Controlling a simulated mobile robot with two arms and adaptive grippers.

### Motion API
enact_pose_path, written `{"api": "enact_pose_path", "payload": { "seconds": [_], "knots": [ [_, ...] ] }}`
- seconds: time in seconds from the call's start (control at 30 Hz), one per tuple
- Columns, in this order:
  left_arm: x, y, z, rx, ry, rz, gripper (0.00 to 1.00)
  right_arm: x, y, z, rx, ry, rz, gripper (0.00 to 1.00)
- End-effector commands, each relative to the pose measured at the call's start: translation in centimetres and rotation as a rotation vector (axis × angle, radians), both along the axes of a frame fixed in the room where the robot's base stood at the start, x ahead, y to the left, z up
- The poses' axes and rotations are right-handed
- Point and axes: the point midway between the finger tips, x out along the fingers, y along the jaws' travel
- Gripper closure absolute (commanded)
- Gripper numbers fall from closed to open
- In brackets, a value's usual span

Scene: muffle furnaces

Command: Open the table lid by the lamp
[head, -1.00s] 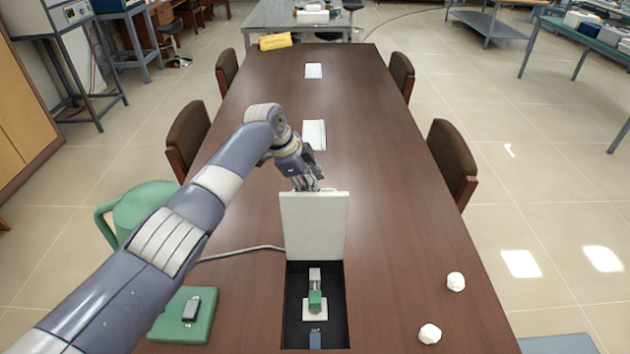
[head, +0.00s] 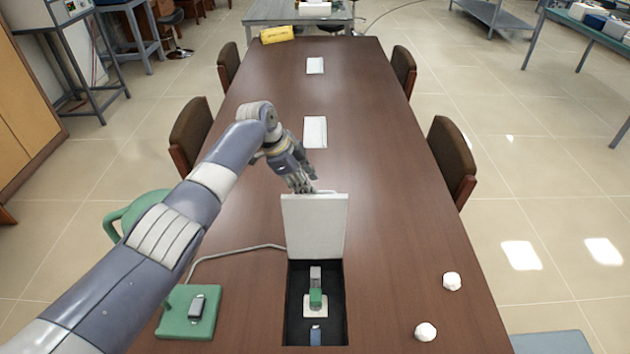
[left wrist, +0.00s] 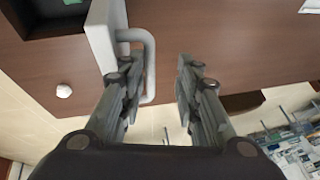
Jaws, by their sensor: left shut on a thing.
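The white table lid (head: 315,228) stands about upright at the far edge of a dark recess (head: 333,305) in the brown table. The lid's edge (left wrist: 101,38) and its grey handle (left wrist: 149,65) show in the left wrist view. My right gripper is not in view.
A small green and white device (head: 316,298) sits in the recess. Two white crumpled lumps (head: 452,281) lie to the right. White papers (head: 315,132) lie farther along the table (head: 390,215). Chairs (head: 452,160) line both sides. The tabletop right of the lid is mostly clear.

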Motion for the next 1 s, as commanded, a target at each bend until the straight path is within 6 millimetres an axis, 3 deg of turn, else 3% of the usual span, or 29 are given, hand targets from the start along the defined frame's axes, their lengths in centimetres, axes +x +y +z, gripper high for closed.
{"api": "enact_pose_path", "payload": {
  "seconds": [0.03, 0.47, 0.77, 1.0],
  "knots": [
    [3.7, 1.4, 7.7, 0.009, -0.125, 0.015, 0.82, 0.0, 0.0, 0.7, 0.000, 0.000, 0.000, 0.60],
    [3.4, 1.6, 7.9, 0.008, -0.108, 0.012, 0.82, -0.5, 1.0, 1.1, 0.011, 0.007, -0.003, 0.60],
    [3.4, 1.6, 7.8, 0.009, -0.105, 0.012, 0.82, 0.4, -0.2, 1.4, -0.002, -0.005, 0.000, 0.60],
    [3.2, 1.9, 8.4, 0.008, -0.105, 0.012, 0.82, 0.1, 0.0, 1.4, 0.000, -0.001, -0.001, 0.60]
  ]
}}
